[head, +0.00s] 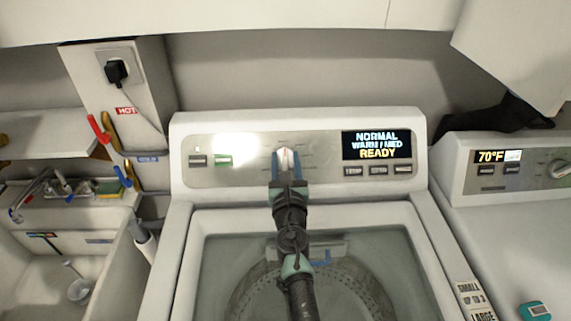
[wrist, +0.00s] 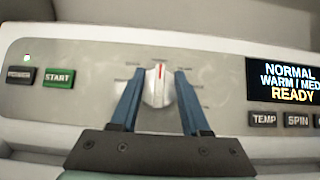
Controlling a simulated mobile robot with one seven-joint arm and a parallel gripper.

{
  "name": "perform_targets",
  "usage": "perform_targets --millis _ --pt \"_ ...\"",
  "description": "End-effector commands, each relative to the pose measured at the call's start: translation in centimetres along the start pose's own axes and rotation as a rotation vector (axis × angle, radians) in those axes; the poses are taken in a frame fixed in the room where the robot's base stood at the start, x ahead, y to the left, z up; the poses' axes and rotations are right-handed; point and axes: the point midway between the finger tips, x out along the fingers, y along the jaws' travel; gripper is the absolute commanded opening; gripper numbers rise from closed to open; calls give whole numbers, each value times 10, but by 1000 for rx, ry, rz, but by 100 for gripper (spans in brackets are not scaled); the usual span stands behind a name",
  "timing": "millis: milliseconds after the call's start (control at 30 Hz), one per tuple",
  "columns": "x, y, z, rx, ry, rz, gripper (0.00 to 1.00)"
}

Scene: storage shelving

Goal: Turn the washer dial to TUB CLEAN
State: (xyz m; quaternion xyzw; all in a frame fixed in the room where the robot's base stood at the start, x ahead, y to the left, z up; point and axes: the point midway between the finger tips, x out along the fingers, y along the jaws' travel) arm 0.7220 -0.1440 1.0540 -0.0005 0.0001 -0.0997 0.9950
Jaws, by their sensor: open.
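The washer dial (wrist: 158,86) is a silvery-white knob with a red pointer line aimed nearly straight up. In the head view the dial (head: 286,158) is partly hidden by my gripper. My gripper (wrist: 156,82) is open, its two blue fingers on either side of the dial, with a visible gap on each side. In the head view my gripper (head: 287,160) reaches over the tub to the panel. The washer display (head: 376,145) reads NORMAL, WARM / MED, READY. The labels around the dial are too small to read.
A START button (wrist: 58,78) and a power button (wrist: 20,76) lie left of the dial; TEMP (wrist: 263,120) and SPIN (wrist: 298,120) buttons lie right. The open washer tub (head: 235,285) is below my arm. A second machine (head: 520,210) stands right, a sink (head: 60,265) left.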

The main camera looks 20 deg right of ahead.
Motion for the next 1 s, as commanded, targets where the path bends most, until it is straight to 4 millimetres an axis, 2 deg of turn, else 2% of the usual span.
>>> perform_targets --millis 367,600,633,1000 --pt "4 0 0 1 0 -1 46" --pt "4 0 0 1 0 0 3" --pt "4 0 0 1 0 0 0" --pt "4 0 0 7 0 -5 0"
